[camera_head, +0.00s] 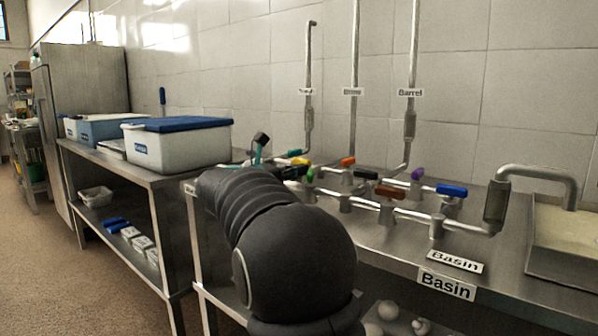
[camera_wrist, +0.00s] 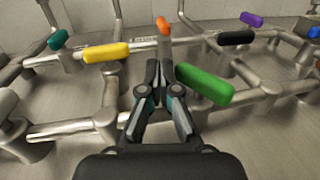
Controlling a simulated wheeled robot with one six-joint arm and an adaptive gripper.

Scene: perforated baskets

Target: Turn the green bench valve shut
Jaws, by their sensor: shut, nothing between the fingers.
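The green valve handle (camera_wrist: 204,85) lies just right of my gripper's fingertips (camera_wrist: 159,68) in the wrist view, slanting down to the right on its pipe. My gripper is shut and empty, its left side close to the yellow handle (camera_wrist: 106,52). Whether a finger touches the green handle I cannot tell. In the head view the green handle (camera_head: 310,174) shows small beside my gripper (camera_head: 290,172), which my arm largely hides.
Other handles stand close by: orange (camera_wrist: 163,26), black (camera_wrist: 236,38), purple (camera_wrist: 251,19) and teal (camera_wrist: 58,39). Metal pipes (camera_wrist: 75,130) run between them. A basin (camera_head: 560,245) is at the right, and a lidded white box (camera_head: 178,148) stands on the left bench.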

